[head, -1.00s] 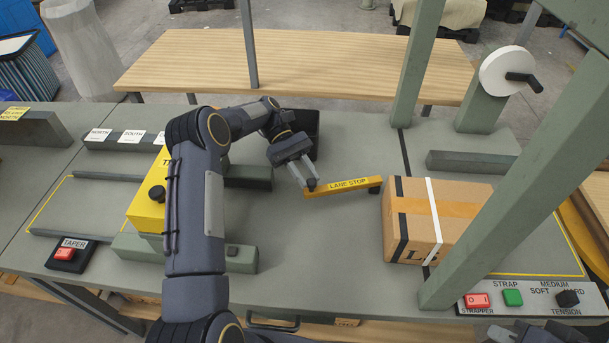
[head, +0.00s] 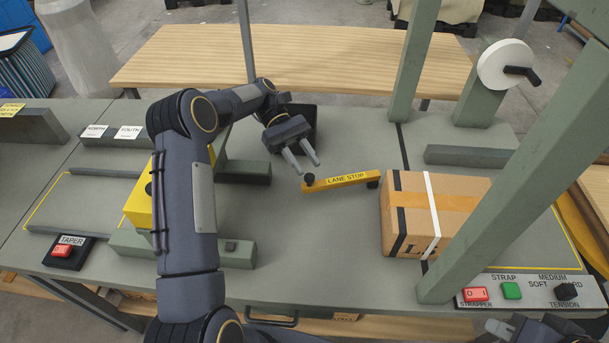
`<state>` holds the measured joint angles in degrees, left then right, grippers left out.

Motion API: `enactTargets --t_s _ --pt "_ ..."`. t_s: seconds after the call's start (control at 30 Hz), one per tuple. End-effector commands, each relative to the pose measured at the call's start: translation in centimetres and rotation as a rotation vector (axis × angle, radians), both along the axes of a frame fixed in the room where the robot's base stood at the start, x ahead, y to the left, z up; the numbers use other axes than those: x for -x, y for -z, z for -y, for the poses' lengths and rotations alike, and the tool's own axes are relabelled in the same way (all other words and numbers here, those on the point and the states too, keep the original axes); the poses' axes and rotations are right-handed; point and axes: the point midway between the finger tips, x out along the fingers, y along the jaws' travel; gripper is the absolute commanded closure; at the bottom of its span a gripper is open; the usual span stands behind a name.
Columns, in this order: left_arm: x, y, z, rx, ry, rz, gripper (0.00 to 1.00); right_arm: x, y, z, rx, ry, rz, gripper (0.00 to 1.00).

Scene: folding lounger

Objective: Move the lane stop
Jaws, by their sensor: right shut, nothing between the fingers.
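The lane stop (head: 345,180) is a yellow bar labelled LANE STOP, lying on the grey bench. It has a black knob at its left end and a dark foot at its right end, just left of the cardboard box (head: 408,217). My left gripper (head: 309,168) is just behind and above the knob, its two fingers apart with nothing between them. It looks clear of the knob, though one fingertip is close to it. My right gripper (head: 508,328) only partly shows at the bottom right edge, shut and away from the lane stop.
The box, with a white strap, stands by the green strapper frame (head: 412,70). A control panel (head: 535,292) is at front right. A yellow taper (head: 138,207) is partly hidden behind my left arm. The bench in front of the lane stop is clear.

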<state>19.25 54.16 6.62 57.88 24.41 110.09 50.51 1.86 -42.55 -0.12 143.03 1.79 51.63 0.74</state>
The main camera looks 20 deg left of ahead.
Motion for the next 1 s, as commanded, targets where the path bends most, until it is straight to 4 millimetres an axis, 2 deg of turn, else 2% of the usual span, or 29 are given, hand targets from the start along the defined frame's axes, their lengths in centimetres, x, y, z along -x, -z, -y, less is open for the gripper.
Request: enactTargets --t_s 0.2,0.4,0.6,0.8,1.0 --pt "3.4 -4.3 1.4 -0.001 0.000 0.004 0.67 0.0 0.6 0.0 0.000 0.000 0.000 1.00" --pt "7.4 -6.2 3.1 -0.001 0.000 0.002 0.67 0.0 1.2 0.0 0.000 0.000 0.000 1.00" --pt "10.3 -7.6 4.4 -0.001 0.000 0.002 0.67 0.0 1.5 0.0 0.000 0.000 0.000 1.00" --pt "11.4 -8.2 5.0 -0.001 -0.002 0.000 0.67 0.0 1.6 0.0 0.000 0.000 0.000 1.00" --pt "11.5 -8.2 5.0 0.000 -0.002 0.000 0.67 0.0 1.5 0.0 0.000 0.000 0.000 1.00"
